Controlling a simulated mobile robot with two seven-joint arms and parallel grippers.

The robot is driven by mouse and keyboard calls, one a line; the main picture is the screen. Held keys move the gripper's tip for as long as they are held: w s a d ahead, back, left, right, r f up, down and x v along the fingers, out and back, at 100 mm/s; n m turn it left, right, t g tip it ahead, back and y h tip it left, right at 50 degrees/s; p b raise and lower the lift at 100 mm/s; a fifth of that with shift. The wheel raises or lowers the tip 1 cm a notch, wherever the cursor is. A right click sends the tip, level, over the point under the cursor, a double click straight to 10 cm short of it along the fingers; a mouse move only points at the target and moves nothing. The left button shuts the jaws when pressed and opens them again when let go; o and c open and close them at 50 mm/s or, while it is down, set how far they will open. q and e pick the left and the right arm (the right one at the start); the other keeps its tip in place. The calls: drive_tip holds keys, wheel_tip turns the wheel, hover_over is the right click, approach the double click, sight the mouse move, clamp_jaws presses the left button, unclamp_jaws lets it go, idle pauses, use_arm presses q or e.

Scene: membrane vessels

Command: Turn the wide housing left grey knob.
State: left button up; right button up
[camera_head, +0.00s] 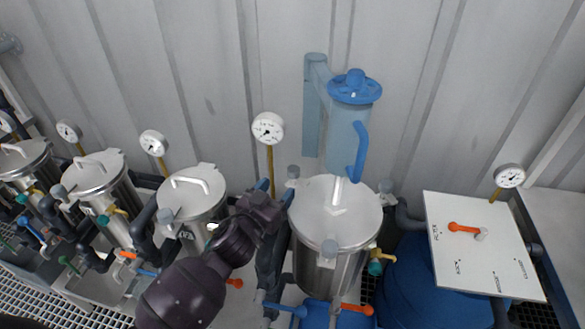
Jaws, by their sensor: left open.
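The wide housing (325,272) is a broad steel vessel with a round lid (338,205), in the middle of the head view. My left gripper (272,198) is at the end of the dark arm coming up from the bottom. It is open, just left of the lid, below and left of the left knob. The fingers are small and dark here; I cannot tell whether they touch anything. My right gripper is out of view.
Narrower steel vessels (192,195) stand in a row on the left, with pipes and coloured valve handles. A blue jug-like vessel (350,130) hangs behind the wide lid. A gauge (268,128) on a thin stem rises behind my gripper. A white panel (478,255) stands right.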

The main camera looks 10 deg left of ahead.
sight(290, 173)
use_arm(q)
drive_tip(key=x, duration=0.8)
drive_tip(key=shift+w+d, duration=0.1)
drive_tip(key=shift+w, duration=0.25)
drive_tip(key=shift+c, duration=0.4)
drive_tip(key=c, duration=0.8)
drive_tip(key=shift+r+m+h+p, duration=0.1)
drive_tip(key=shift+m+h+p, duration=0.3)
drive_tip(key=shift+c, duration=0.2)
drive_tip(key=shift+m+g+h+p, duration=0.4)
drive_tip(key=shift+h, duration=0.2)
